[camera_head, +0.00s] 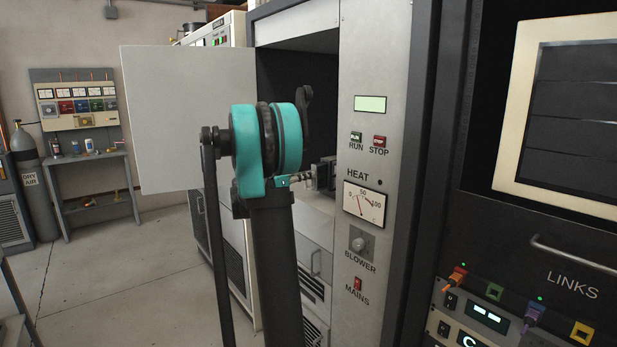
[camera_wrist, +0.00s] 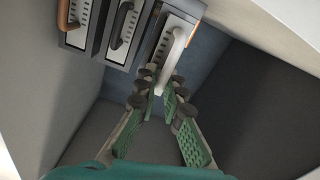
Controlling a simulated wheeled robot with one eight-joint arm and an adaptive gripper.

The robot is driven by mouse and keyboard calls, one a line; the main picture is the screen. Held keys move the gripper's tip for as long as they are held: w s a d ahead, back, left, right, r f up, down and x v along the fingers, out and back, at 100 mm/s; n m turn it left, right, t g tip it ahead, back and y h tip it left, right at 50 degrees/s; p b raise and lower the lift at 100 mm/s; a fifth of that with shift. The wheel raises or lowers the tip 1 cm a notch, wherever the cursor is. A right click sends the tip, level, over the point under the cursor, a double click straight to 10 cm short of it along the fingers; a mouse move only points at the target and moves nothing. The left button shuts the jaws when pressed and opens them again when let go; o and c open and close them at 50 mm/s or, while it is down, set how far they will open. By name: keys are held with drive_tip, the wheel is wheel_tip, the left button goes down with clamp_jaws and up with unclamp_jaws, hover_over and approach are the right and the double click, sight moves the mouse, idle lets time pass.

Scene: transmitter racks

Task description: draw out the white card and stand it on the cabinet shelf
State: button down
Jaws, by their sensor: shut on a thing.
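The white card (camera_wrist: 177,24), with its white handle (camera_wrist: 178,45), is the right one of three cards in a row in the wrist view. My gripper (camera_wrist: 161,84) has its green fingers closed around the lower end of that handle. I cannot tell how far the card stands out from its slot. In the head view my arm reaches into the open cabinet (camera_head: 372,75). The gripper's tips and the cards are hidden there behind the front panel. The cabinet shelf is mostly hidden by my arm and the panel.
A card with a black handle (camera_wrist: 124,25) and one with an orange-brown handle (camera_wrist: 64,14) stand to the left of the white card. The open door (camera_head: 185,115) hangs left of my arm. A control panel (camera_head: 368,150) borders the opening on the right.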

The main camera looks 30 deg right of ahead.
drive_tip(key=shift+a, duration=0.4)
drive_tip(key=shift+a, duration=0.75)
drive_tip(key=c, duration=1.6)
unclamp_jaws()
drive_tip(key=shift+o, duration=0.2)
drive_tip(key=s+a, duration=0.1)
drive_tip(key=a, duration=1.1)
